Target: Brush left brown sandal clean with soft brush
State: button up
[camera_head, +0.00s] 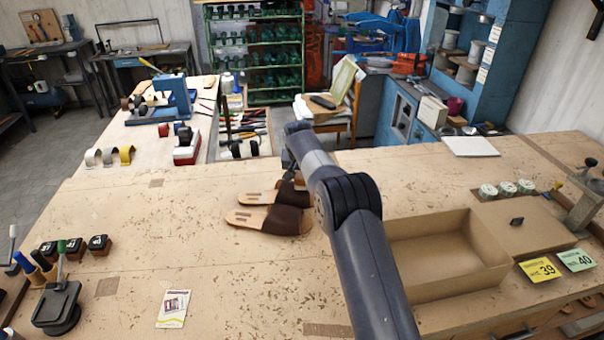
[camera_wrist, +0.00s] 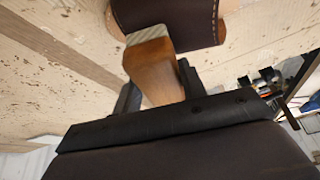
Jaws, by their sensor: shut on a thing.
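Two brown sandals lie side by side on the workbench in the head view, a nearer one (camera_head: 285,221) and a farther one (camera_head: 258,197). Each has a tan sole and a dark brown strap. My arm partly covers the farther one. In the wrist view my gripper (camera_wrist: 156,76) is shut on the wooden handle of a brush (camera_wrist: 152,62). The brush's pale bristle end is close to a dark stitched sandal strap (camera_wrist: 170,14); I cannot tell whether they touch. In the head view the brush is not clearly visible.
Stamps (camera_head: 73,248) and a black stand (camera_head: 58,307) sit at the left. A small packet (camera_head: 173,308) lies in front. The bench left of the sandals is clear.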

jog(key=shift+s+f, duration=0.1)
jog(key=shift+s+f+b, duration=0.1)
jog(key=shift+s+b, duration=0.05)
jog(key=shift+b, duration=0.25)
jog(key=shift+s+d+b, duration=0.1)
jog(key=shift+s+b, duration=1)
jog(key=shift+b, duration=0.25)
jog(key=shift+p, duration=0.3)
jog(key=shift+w+r, duration=0.25)
jog(key=shift+w+f+p, duration=0.1)
jog(key=shift+w+p, duration=0.95)
jog(key=shift+p, duration=0.4)
jog(key=shift+s+f, duration=0.1)
jog(key=shift+s+b, duration=0.15)
jog(key=shift+b, duration=0.35)
jog(key=shift+s+b, duration=1.05)
jog(key=shift+b, duration=0.2)
